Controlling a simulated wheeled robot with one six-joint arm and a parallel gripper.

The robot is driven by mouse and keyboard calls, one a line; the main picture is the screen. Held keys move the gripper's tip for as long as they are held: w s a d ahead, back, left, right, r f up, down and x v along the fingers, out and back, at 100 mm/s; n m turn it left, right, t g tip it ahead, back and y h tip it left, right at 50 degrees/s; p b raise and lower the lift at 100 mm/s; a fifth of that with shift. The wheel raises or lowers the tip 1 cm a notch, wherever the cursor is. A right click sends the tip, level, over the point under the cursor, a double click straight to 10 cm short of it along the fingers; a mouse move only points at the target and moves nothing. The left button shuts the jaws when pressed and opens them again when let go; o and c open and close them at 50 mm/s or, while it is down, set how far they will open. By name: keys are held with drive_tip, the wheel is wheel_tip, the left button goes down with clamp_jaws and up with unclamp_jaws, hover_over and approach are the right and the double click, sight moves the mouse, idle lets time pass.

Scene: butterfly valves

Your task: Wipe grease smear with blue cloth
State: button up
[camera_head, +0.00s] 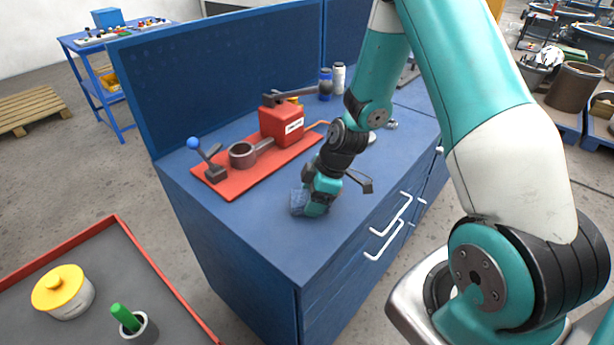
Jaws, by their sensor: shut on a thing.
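My gripper (306,207) reaches down to the blue bench top (262,240), near its front edge. It is shut on a blue cloth (297,201), which shows as a small folded patch at the left of the fingers. The cloth is low, at or just above the bench top; I cannot tell whether it touches. The grease smear is not visible; my gripper and arm cover part of the bench top.
A red tray (240,187) with a red block device (281,122), a dark ring part and a blue-knobbed lever (194,143) lies behind the gripper. Bottles (339,78) stand farther back. A grey tray at lower left holds a yellow-lidded pot (63,291) and a green-handled tool (125,318).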

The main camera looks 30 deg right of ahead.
drive_tip(key=shift+s+a, duration=0.1)
drive_tip(key=shift+a, duration=0.3)
drive_tip(key=shift+s+a+r+p, duration=0.15)
drive_tip(key=shift+r+p, duration=0.1)
drive_tip(key=shift+r, duration=0.25)
drive_tip(key=shift+w+a+r+p, duration=0.15)
drive_tip(key=shift+r+p, duration=0.1)
drive_tip(key=shift+r, duration=0.25)
drive_tip(key=shift+s+r+p, duration=0.1)
drive_tip(key=shift+r+p, duration=2.05)
drive_tip(key=shift+r, duration=0.85)
